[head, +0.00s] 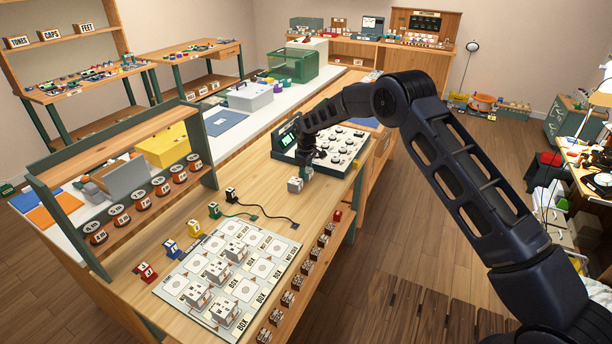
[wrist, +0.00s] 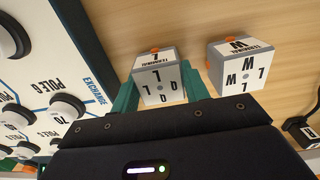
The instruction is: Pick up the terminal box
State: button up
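Two small grey boxes with orange parts and TERMINAL labels show in the wrist view. The terminal box marked L and D (wrist: 158,84) is between the green fingers of my gripper (wrist: 160,85). I cannot tell whether both fingers press on it. The terminal box marked W (wrist: 238,66) stands just right of the right finger, apart from the other box. In the head view my gripper (head: 307,170) points down at the wooden bench, with a grey terminal box (head: 295,185) beside it. The box between the fingers is largely hidden there.
A dial panel marked EXCHANGE (head: 345,148) stands close behind my gripper; its knobs fill the left of the wrist view. A black plug with a cable (head: 231,194) and a board with several white boxes (head: 222,270) are nearer. Bare bench lies between.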

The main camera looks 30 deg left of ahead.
jog(key=shift+c, duration=1)
jog(key=shift+r, duration=0.1)
